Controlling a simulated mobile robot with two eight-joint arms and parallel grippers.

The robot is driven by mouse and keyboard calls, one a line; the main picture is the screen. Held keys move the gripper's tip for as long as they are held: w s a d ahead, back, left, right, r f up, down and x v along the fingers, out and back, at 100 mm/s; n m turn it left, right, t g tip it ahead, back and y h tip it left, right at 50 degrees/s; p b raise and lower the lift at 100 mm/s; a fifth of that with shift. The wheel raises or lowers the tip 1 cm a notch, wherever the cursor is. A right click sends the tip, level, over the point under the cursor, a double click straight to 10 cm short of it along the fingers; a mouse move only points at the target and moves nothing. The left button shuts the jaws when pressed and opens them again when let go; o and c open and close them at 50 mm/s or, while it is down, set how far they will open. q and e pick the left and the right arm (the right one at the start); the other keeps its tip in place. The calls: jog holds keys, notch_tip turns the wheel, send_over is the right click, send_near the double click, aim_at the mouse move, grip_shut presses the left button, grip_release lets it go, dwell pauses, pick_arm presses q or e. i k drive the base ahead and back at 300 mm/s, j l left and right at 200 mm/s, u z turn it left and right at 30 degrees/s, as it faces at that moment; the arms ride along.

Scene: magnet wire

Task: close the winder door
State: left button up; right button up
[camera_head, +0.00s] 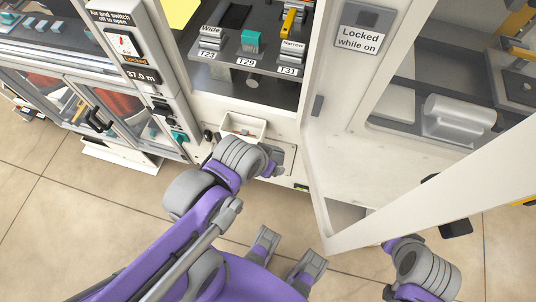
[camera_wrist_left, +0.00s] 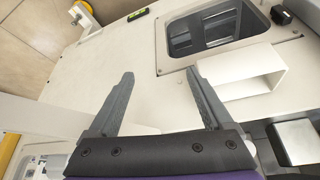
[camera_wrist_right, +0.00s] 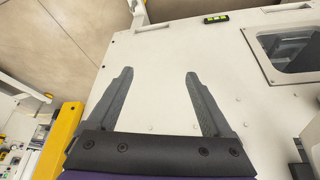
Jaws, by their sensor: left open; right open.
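The winder door is a white-framed window panel (camera_head: 440,195) swung open toward me at the right of the head view. A dark handle-like part (camera_head: 455,227) shows below its lower bar. The winder (camera_head: 250,50) stands open in the middle, with labelled parts inside. My left gripper (camera_head: 272,160) is open and empty in front of the winder's lower front, beside the small white tray (camera_head: 243,126); its fingers (camera_wrist_left: 162,72) face that panel. My right gripper (camera_wrist_right: 159,75) is open and empty, facing a white panel; in the head view, the door frame partly hides it, with the wrist (camera_head: 425,270) showing.
Another glazed cabinet (camera_head: 75,95) stands at the left. A grey cylindrical part (camera_head: 460,118) shows through the door window. Tiled floor (camera_head: 75,220) is clear at lower left.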

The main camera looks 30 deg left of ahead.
aim_at(501, 172)
jog(key=l+u, duration=0.65)
jog(key=u, duration=0.2)
jog(key=l+u, duration=0.4)
jog(key=k+l+u, duration=0.15)
jog(key=u, duration=0.3)
jog(key=k+l+u, duration=0.15)
jog(key=l+u, duration=0.25)
jog(key=k+u, duration=0.3)
jog(key=i+j, duration=0.05)
